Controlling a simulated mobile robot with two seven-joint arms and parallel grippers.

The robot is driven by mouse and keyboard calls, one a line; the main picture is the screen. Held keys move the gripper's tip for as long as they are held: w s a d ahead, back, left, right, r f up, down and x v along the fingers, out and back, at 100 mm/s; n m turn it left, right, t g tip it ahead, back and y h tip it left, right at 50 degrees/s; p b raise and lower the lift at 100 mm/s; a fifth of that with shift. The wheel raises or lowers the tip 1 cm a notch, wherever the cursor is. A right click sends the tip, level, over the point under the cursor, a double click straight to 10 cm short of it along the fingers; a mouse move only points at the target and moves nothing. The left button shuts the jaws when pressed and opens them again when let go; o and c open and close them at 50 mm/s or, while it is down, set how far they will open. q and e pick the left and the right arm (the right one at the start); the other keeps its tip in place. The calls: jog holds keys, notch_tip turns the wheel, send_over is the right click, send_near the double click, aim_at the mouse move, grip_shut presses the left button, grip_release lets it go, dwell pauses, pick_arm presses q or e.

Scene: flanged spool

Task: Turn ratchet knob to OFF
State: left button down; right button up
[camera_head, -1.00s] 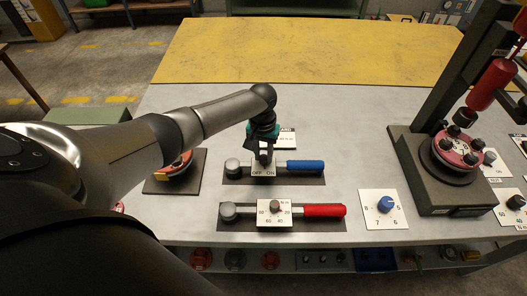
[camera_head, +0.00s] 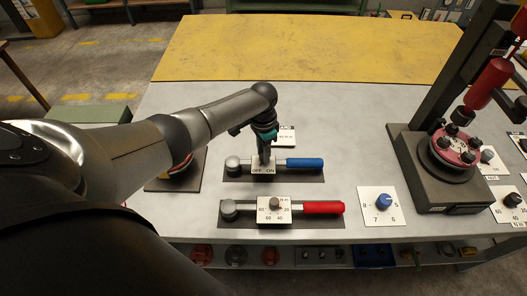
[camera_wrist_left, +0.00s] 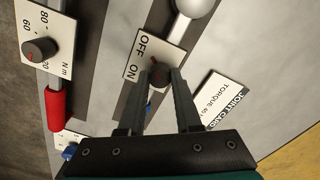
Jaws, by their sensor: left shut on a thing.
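The ratchet knob (camera_wrist_left: 160,74) is small and dark with a red mark, set on a white plate (camera_wrist_left: 148,56) lettered OFF and ON. My left gripper (camera_wrist_left: 160,82) is shut on this knob, one finger on each side. I cannot tell clearly which word the red mark points to. In the head view, my left gripper (camera_head: 264,162) comes down from above onto the OFF/ON plate (camera_head: 257,170) of the wrench with the blue handle (camera_head: 304,163). The fingers hide the knob there. My right gripper is not in view.
A second wrench with a red handle (camera_head: 323,207) and a numbered dial (camera_head: 274,203) lies in front. A blue knob (camera_head: 384,201) on a white plate and a stand with a red flanged spool (camera_head: 455,148) are to the right. A card (camera_head: 286,138) lies behind.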

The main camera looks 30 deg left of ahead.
pick_arm(q)
jog(key=shift+m, duration=0.3)
jog(key=c, duration=0.6)
grip_release()
jog(key=shift+r, duration=0.6)
notch_tip(320, 180, up, 14)
jog(key=p, duration=0.2)
jog(key=shift+w+a, duration=0.1)
